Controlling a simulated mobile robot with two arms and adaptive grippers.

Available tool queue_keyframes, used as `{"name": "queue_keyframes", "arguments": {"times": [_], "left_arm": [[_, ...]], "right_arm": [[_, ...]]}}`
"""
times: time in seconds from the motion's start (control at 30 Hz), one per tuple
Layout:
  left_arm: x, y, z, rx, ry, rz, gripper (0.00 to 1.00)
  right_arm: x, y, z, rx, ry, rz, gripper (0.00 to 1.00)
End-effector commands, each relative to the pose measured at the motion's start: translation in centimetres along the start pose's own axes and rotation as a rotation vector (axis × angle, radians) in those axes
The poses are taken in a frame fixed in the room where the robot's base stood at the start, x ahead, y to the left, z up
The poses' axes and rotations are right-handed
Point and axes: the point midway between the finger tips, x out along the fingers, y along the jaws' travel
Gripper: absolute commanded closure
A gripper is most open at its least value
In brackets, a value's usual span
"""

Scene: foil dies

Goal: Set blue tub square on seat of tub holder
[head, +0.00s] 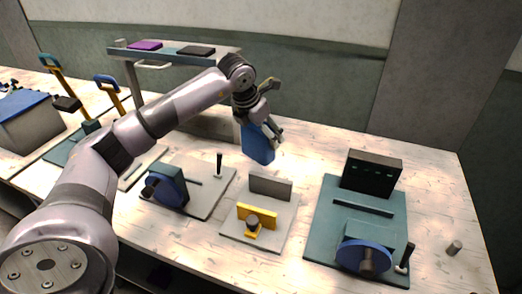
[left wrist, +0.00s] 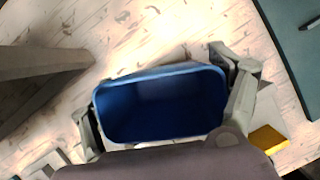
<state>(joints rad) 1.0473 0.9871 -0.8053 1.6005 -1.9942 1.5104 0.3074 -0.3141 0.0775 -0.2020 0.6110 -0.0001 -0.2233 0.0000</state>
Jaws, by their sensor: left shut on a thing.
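The blue tub (head: 258,145) hangs in the air from my left gripper (head: 263,124), above the back part of the bench. In the left wrist view the tub (left wrist: 162,108) shows its open top and empty inside, with one finger at each end. A grey plate (head: 234,226) with an upright grey wall (head: 270,186) and a yellow clamp jaw (head: 257,215) looks like the tub holder. It stands in front of and below the tub, apart from it. My right gripper is not in view.
A teal machine (head: 316,237) with a blue wheel stands at the right. Another grey fixture (head: 208,203) with a blue disc and upright lever stands left of the holder. A raised shelf (head: 172,54) is behind. Bare bench (head: 325,160) lies right of the tub.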

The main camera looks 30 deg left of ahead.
Motion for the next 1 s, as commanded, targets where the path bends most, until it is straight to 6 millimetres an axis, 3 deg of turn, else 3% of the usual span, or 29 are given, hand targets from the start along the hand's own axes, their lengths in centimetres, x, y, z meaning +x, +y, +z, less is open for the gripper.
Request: {"name": "queue_keyframes", "arguments": {"times": [0.23,0.5,0.93,0.97,1.0], "left_arm": [[2.6,0.0,-1.1,-0.001,-0.001,0.000,0.44],[6.0,-0.1,-2.5,-0.002,0.000,0.000,0.44],[6.9,-0.1,-2.9,0.000,-0.002,0.000,0.44],[6.8,-0.1,-2.9,0.000,-0.002,0.000,0.17],[6.7,-0.1,-2.8,0.000,-0.002,0.000,0.14]], "right_arm": [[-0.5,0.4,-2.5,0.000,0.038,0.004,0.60],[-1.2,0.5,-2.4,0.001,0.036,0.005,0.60],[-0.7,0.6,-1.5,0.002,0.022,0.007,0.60],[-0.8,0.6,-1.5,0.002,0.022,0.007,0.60],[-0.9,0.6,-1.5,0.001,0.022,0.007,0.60]]}}
